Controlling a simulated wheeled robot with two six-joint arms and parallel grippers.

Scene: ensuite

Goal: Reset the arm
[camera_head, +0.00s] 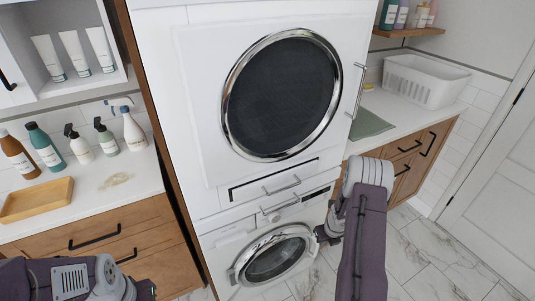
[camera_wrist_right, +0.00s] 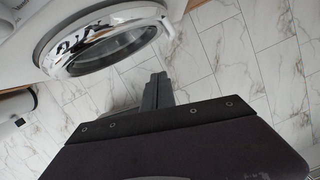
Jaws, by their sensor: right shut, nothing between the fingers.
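My right arm comes in from the lower right in the head view. Its gripper (camera_head: 321,235) is beside the right edge of the lower washer's round door (camera_head: 272,259); I cannot tell whether it touches. In the right wrist view the fingers (camera_wrist_right: 158,90) are together and hold nothing, with the washer door (camera_wrist_right: 105,45) beyond them. My left arm is at the bottom left corner, in front of the wooden drawers. Only a dark part of its gripper end (camera_head: 146,289) shows at the frame's edge, so its fingers are hidden.
A white dryer (camera_head: 200,100) with a closed round door stands above the washer. The left counter (camera_head: 125,175) holds several bottles and a wooden tray (camera_head: 37,200). A white basket (camera_head: 423,80) and green cloth (camera_head: 370,123) lie on the right counter. Marble floor (camera_head: 440,260) is clear at right.

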